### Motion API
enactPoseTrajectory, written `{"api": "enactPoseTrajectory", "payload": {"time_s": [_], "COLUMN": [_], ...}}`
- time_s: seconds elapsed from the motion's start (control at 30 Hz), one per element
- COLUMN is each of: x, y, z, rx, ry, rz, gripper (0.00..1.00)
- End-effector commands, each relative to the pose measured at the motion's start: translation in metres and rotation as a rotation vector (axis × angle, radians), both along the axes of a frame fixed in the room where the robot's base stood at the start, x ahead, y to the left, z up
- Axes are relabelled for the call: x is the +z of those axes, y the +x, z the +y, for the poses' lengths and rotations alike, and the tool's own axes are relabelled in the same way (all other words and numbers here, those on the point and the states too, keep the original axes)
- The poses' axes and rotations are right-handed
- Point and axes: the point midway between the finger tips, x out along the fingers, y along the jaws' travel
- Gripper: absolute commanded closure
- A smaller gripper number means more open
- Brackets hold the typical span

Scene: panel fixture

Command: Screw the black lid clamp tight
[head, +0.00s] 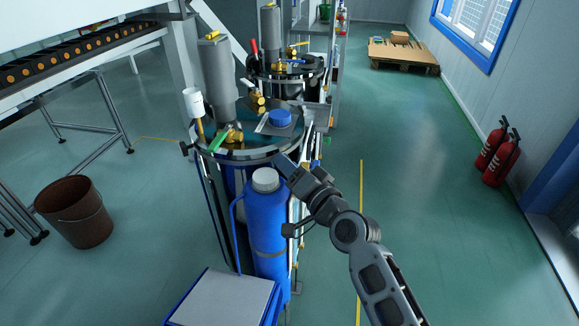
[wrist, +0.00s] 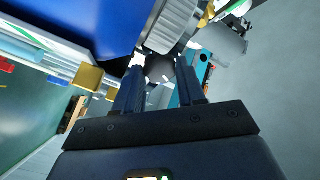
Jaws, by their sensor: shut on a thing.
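A black lid clamp knob (wrist: 158,69) sits between my two fingertips in the wrist view. My gripper (wrist: 160,78) is shut on it, one dark finger on each side. In the head view my gripper (head: 284,163) reaches the right front rim of the near vessel's round lid (head: 262,153). There the gripped clamp is hidden behind my gripper. Another black clamp knob (head: 184,148) stands out from the left side of the rim. How tight the gripped clamp is cannot be seen.
A blue bottle (head: 268,225) with a grey cap stands close below my gripper. A brown bucket (head: 75,212) stands left.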

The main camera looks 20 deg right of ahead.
Motion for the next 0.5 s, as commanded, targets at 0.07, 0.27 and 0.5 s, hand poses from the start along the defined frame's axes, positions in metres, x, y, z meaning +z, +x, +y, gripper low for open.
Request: {"api": "enactPoseTrajectory", "payload": {"time_s": [0.07, 0.27, 0.5], "x": [-0.0007, -0.0006, -0.0008], "y": [-0.0002, -0.0002, -0.0001], "z": [-0.0008, -0.0007, -0.0008], "rx": [-0.001, -0.001, -0.001], "ry": [-0.001, -0.001, -0.002], "rz": [0.001, 0.001, 0.001], "gripper": [0.91, 0.5, 0.35]}}
